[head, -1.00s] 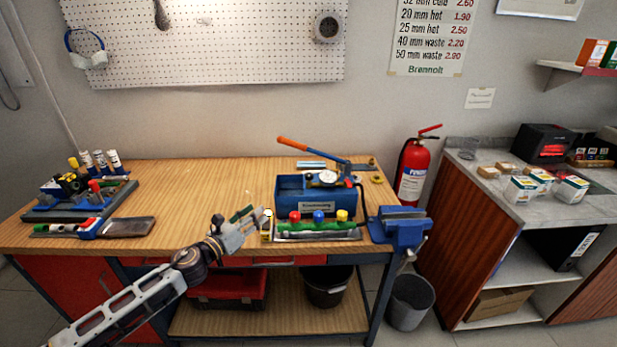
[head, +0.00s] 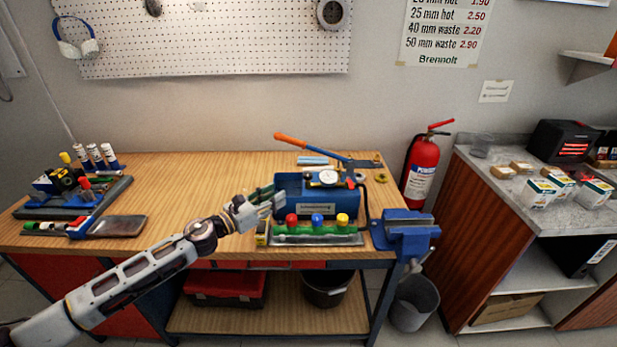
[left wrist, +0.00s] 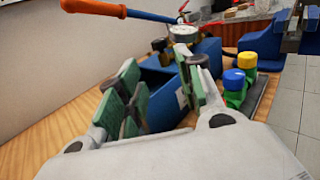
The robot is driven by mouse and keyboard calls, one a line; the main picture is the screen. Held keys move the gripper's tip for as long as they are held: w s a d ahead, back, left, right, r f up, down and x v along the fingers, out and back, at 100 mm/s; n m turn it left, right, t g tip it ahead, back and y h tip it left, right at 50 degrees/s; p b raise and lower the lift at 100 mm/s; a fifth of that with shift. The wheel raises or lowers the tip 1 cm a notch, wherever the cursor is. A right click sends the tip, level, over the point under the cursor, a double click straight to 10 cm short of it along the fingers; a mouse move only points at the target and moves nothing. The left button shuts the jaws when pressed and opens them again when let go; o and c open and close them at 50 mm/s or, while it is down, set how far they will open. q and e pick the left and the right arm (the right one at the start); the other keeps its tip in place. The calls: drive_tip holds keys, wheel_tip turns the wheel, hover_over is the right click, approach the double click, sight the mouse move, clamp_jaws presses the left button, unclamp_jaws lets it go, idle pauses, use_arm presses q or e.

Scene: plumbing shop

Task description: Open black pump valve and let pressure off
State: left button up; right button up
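The blue test pump (head: 315,204) stands at the front right of the workbench, with an orange-tipped lever (head: 292,140) and a round gauge (head: 328,177) on top. My left gripper (head: 268,201) is at the pump's left end. In the left wrist view its green-padded fingers (left wrist: 165,92) are apart, with the blue pump body (left wrist: 160,88) beyond and between them and nothing held. A small dark knob (left wrist: 159,45) beside the gauge (left wrist: 184,33) may be the black valve; its setting cannot be told. My right gripper is not in view.
A manifold with red, blue and yellow knobs (head: 317,220) lies in front of the pump, close to my left gripper. A blue vise (head: 405,230) is at the bench's right edge. Tools and a rack (head: 75,190) fill the left end; the bench middle (head: 180,180) is clear.

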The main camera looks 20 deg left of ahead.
use_arm(q)
drive_tip(key=p, duration=0.2)
approach(305, 178)
drive_tip(key=shift+w, duration=0.75)
drive_tip(key=p+x, duration=0.1)
drive_tip(key=x, duration=0.5)
drive_tip(key=shift+s+d, duration=0.1)
drive_tip(key=shift+d, duration=0.1)
drive_tip(key=shift+x, duration=0.95)
drive_tip(key=shift+w+d+f+p, duration=0.1)
drive_tip(key=shift+w+d+p, duration=0.1)
drive_tip(key=shift+w+p, duration=0.1)
drive_tip(key=shift+w, duration=0.1)
drive_tip(key=shift+c, duration=0.3)
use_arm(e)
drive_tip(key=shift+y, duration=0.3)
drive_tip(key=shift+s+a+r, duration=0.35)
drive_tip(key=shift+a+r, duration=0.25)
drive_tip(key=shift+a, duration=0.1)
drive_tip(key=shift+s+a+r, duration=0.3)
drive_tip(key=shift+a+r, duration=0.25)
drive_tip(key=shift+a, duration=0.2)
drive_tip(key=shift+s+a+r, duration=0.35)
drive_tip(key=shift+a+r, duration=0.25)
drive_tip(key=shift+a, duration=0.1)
